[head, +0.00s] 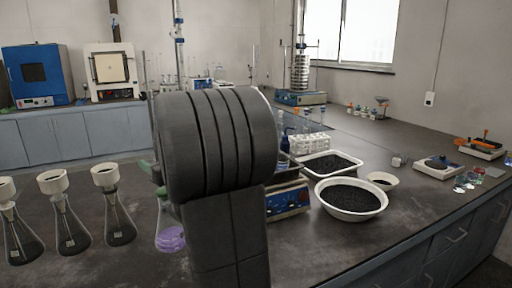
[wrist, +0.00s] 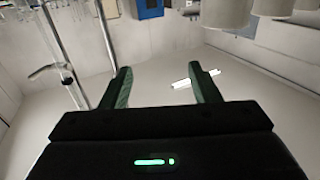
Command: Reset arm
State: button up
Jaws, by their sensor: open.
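My gripper (wrist: 160,85) shows in the wrist view with its two green-tinted fingers spread apart and nothing between them. Behind the fingers are a pale ceiling or wall and a bright light. In the head view my dark grey arm stands upright in the middle and hides part of the bench. Only a bit of green beside the arm might be a finger; the rest of my gripper is hidden there. The sieve shaker (head: 300,97) with its stack of metal sieves stands at the back of the right bench, apart from my arm.
A white bowl of black grains (head: 351,214) and a white tray of black grains (head: 326,177) lie right of my arm. Flasks with funnels (head: 68,233) stand at the left, and a flask of purple liquid (head: 170,238) is close beside my arm.

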jog(key=shift+n+g+y, duration=0.3)
jog(key=shift+g, duration=0.1)
jog(key=shift+w+a+r+p, duration=0.1)
jog(key=shift+a+r+p, duration=0.6)
jog(key=shift+a+p, duration=0.3)
jog(key=shift+w+a+r+p, duration=0.1)
jog(key=shift+a+r+p, duration=0.55)
jog(key=shift+a+p, duration=0.25)
jog(key=shift+d, duration=0.1)
